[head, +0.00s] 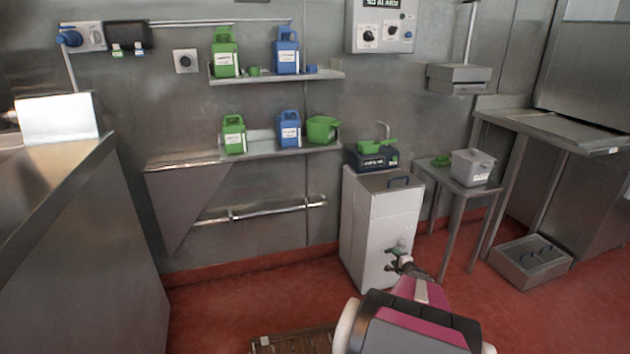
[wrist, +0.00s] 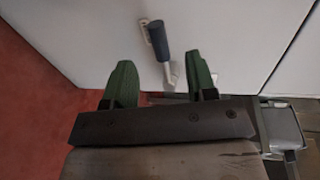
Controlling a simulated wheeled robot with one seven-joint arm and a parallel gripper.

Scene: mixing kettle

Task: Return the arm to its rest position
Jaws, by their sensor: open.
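My arm (head: 418,315) reaches out from the bottom of the head view. My gripper (head: 398,252) is in front of the lower part of a white cabinet (head: 372,225). In the wrist view the two green fingers of my gripper (wrist: 161,82) are spread apart. A dark blue handle (wrist: 159,40) on a pale mount shows on the white surface beyond the gap between the fingers. Nothing is held. I cannot tell the exact distance from the fingertips to the handle.
A steel counter (head: 60,220) stands at the left. A small table (head: 462,186) bears a grey container (head: 473,167) right of the cabinet. A steel box (head: 530,262) sits on the red floor (head: 470,320). Wall shelves (head: 245,153) hold green and blue jugs.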

